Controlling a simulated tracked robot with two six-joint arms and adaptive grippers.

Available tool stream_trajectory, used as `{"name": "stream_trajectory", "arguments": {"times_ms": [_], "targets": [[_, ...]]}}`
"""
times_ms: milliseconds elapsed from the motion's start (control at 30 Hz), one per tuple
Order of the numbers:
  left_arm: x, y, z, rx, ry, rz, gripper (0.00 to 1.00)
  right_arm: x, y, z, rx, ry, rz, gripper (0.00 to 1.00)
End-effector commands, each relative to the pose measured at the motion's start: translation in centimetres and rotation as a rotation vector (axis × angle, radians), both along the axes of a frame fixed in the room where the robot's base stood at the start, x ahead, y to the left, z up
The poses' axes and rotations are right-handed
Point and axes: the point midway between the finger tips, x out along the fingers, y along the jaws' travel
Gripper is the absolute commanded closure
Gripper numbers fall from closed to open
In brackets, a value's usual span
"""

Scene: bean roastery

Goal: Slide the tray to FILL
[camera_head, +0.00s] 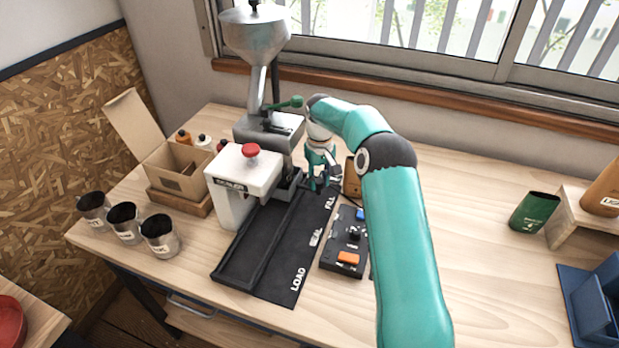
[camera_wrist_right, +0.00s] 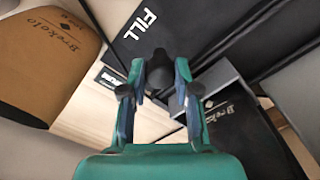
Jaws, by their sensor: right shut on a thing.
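My right gripper (camera_head: 320,184) is at the far end of the black track (camera_head: 262,245), beside the FILL mark. In the right wrist view its fingers (camera_wrist_right: 159,78) are shut on a dark knob, which I take for the tray's handle. The grey tray (camera_head: 289,181) shows only partly, beyond the sealer and left of the gripper. In the wrist view a grey tray edge (camera_wrist_right: 213,88) runs beside a black bag (camera_wrist_right: 240,135). The marks run LOAD, SEAL, FILL from near to far. My left gripper is out of view.
The white sealer (camera_head: 240,178) with a red knob stands left of the track. The grinder and its hopper (camera_head: 256,40) stand behind. A control box (camera_head: 345,243) and a brown bag (camera_head: 352,178) are on the right. Several metal cups (camera_head: 160,237) stand left.

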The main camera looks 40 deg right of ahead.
Motion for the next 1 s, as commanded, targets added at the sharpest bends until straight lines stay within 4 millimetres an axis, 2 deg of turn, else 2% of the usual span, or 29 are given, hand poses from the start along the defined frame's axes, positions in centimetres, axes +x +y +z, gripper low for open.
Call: {"name": "stream_trajectory", "arguments": {"times_ms": [467, 500, 633, 1000], "targets": [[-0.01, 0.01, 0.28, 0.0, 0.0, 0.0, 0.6, 0.88, -0.17, 0.29, -0.01, -0.016, 0.009, 1.0], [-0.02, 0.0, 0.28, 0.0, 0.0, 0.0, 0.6, 0.88, -0.16, 0.29, -0.01, -0.016, 0.01, 0.66], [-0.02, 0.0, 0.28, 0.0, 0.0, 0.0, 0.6, 0.84, -0.07, 0.22, -0.008, -0.012, 0.011, 0.45], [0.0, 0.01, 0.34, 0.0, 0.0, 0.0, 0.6, 0.87, 0.14, 0.28, -0.005, -0.007, 0.013, 0.44]]}}
